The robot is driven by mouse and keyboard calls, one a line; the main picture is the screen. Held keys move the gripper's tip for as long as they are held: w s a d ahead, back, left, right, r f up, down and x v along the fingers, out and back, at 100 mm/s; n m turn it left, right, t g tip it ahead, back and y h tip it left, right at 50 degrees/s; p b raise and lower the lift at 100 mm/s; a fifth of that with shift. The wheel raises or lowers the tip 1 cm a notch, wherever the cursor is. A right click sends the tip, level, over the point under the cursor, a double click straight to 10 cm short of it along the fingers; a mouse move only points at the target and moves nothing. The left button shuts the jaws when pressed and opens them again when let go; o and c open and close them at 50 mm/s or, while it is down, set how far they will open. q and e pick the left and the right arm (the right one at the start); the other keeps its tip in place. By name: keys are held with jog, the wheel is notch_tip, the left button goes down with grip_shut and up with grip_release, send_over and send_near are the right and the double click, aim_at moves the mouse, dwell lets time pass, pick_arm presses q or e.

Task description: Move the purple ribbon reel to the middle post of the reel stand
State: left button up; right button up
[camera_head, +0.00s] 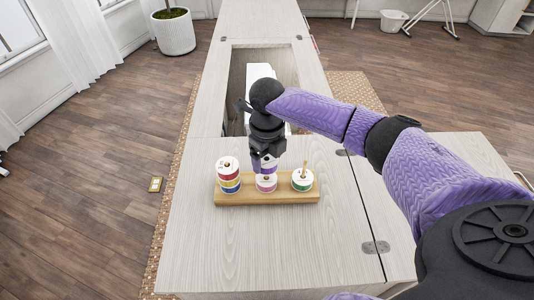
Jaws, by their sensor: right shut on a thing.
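The wooden reel stand (240,199) lies on the pale cabinet top. My right gripper (266,160) is above its middle post, pointing down and shut on the purple ribbon reel (269,165). The gripper partly hides this reel. A reel with pink ribbon (266,184) sits on the stand at the middle post, just below the held reel. I cannot tell whether the two touch. The middle post itself is hidden. My left gripper is not in view.
Stacked reels (228,175) with red, yellow and blue ribbon fill the left post. A green reel (302,181) sits low on the right post, whose tip shows. Behind is an open well with a white machine (260,72). The cabinet top in front is clear.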

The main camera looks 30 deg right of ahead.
jog(key=shift+f, duration=0.2)
jog(key=o, duration=1.1)
notch_tip(320, 180, up, 10)
jog(key=p, duration=0.3)
